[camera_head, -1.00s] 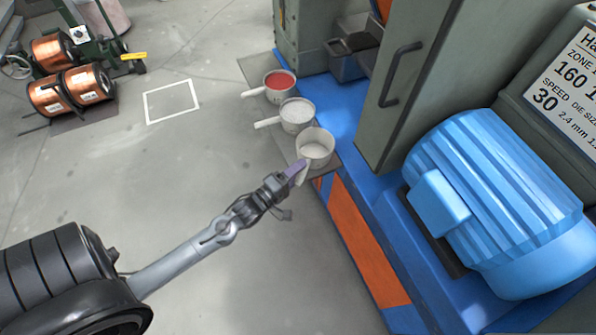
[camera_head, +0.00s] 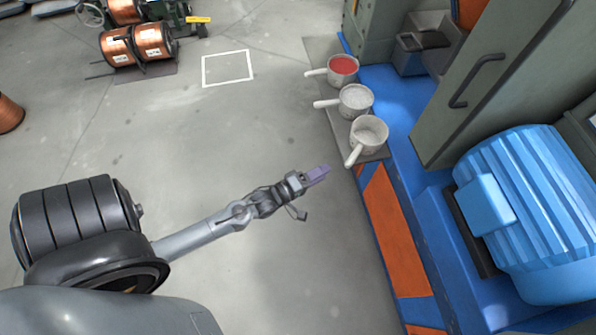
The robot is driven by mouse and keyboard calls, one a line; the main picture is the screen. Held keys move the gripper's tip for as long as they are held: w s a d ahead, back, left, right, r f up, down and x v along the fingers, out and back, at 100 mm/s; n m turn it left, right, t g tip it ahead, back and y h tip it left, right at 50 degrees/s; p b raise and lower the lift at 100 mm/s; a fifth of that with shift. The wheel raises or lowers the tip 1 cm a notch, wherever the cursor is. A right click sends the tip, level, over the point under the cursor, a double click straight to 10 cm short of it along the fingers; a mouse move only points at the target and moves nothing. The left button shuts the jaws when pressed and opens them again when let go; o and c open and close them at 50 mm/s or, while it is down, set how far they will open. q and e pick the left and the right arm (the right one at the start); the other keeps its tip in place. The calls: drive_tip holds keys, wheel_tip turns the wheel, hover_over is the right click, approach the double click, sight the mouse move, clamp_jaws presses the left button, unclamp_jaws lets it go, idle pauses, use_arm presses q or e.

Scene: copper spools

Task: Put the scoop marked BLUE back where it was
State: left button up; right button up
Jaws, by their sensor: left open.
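Three scoops stand in a row on a grey mat (camera_head: 322,62) beside the blue machine base. The far scoop (camera_head: 343,67) holds red material and its handle points left. The middle scoop (camera_head: 356,100) holds pale material, handle also left. The near scoop (camera_head: 369,134) looks pale inside, and its handle points down and left toward me. No BLUE marking is readable on any of them. My left gripper (camera_head: 319,174) is open and empty, a short way left of and below the near scoop's handle, apart from it. My right gripper is not in view.
A white square outline (camera_head: 227,68) is marked on the bare floor. Copper spools (camera_head: 137,43) on a rack stand at the upper left. A blue motor (camera_head: 525,205) and a grey cabinet (camera_head: 480,90) with a handle stand at the right. The floor around my left gripper is clear.

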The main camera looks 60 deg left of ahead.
use_arm(q)
drive_tip(key=s+d+r+m+g, duration=0.2)
drive_tip(key=s+d+m+g, duration=0.2)
drive_tip(key=s+m+g, duration=0.3)
drive_tip(key=s+d+r+m+g+y, duration=0.1)
drive_tip(key=s+d+m+g, duration=0.3)
drive_tip(key=s+m, duration=0.5)
drive_tip(key=r+m+g, duration=0.1)
drive_tip(key=g, duration=0.1)
drive_tip(key=shift+s+d+r+m+g, duration=0.15)
drive_tip(key=shift+d+r+m+g, duration=0.15)
drive_tip(key=shift+r+g, duration=0.1)
